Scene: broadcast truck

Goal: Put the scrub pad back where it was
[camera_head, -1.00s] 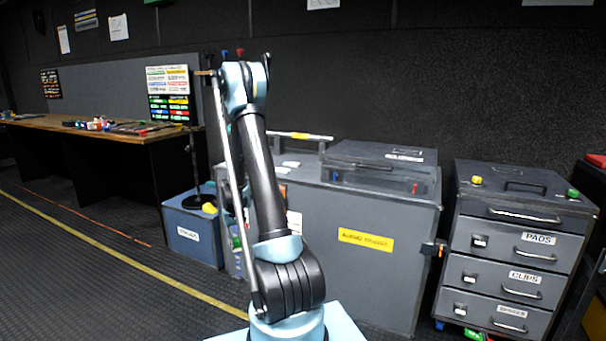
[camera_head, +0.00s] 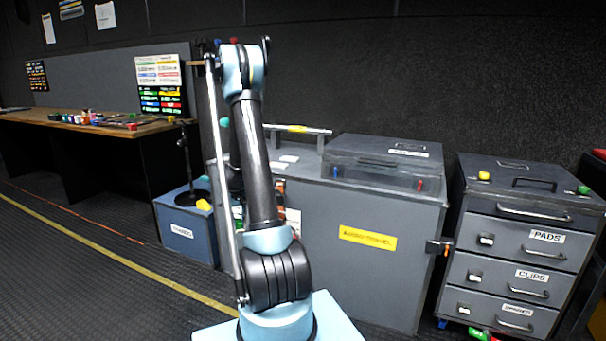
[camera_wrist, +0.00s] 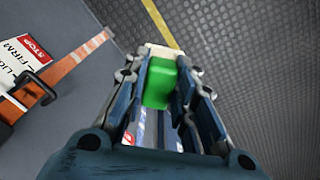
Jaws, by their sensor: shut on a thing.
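In the wrist view my gripper (camera_wrist: 160,88) is shut on a small bright green block with a pale end, which I take to be the scrub pad (camera_wrist: 158,85). The fingers press on its two sides, and it hangs over the dark floor beside a grey panel. In the head view the gripper and pad are mostly hidden behind my arm. A grey drawer cabinet (camera_head: 469,230) stands at the right, with drawers labelled PADS (camera_head: 530,243) and CLIPS (camera_head: 516,281) and a lower one. These drawers look shut.
A large grey case (camera_head: 340,280) with a yellow label stands behind my arm. A blue-grey box (camera_head: 185,230) is left of it. A wooden desk (camera_head: 60,124) lines the left wall. In the wrist view an orange strip (camera_wrist: 75,60) and black handle (camera_wrist: 35,88) are close left. Floor at left is clear.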

